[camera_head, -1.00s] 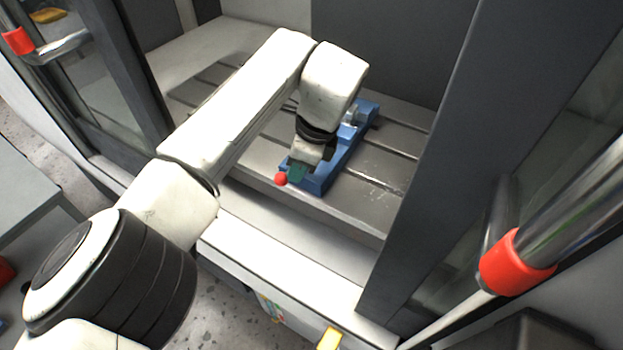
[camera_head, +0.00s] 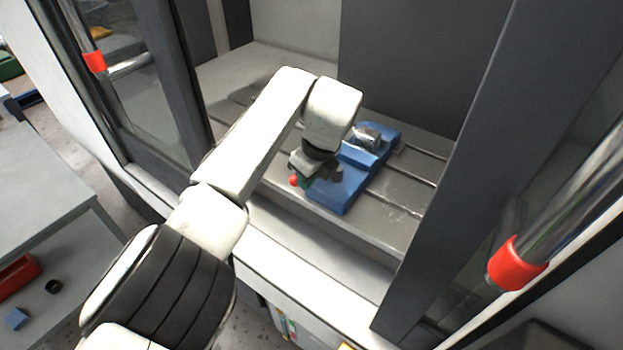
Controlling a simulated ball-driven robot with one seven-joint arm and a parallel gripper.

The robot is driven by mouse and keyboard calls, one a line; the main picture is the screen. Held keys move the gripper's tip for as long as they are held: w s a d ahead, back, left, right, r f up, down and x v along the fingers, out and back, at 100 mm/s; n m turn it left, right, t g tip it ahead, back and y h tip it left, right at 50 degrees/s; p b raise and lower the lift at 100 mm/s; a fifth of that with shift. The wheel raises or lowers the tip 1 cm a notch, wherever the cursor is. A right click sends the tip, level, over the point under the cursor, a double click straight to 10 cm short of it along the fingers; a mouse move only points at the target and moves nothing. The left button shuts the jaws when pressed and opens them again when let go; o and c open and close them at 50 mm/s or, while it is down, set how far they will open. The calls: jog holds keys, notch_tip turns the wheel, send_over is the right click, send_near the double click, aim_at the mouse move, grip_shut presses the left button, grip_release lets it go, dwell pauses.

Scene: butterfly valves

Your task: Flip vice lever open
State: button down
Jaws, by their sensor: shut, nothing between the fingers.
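The blue vice (camera_head: 344,189) sits on the grey slotted machine table. A silvery metal block (camera_head: 367,138) shows at its far end. The red ball (camera_head: 294,181) of the lever shows at the near left end of the vice, with a bit of green beside it. The rest of the lever is hidden behind my gripper. My gripper (camera_head: 318,176) is shut and empty, low over the left side of the vice and just right of the red ball. I cannot tell whether it touches the lever.
The machine's dark door frame (camera_head: 462,165) stands at the right, with a red-collared handle (camera_head: 517,262). Another glass door is at the left. The slotted table (camera_head: 398,212) is bare right of the vice. A grey workbench (camera_head: 35,205) stands outside at the left.

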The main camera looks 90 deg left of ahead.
jog(key=shift+s+a, duration=0.2)
dwell(0.5)
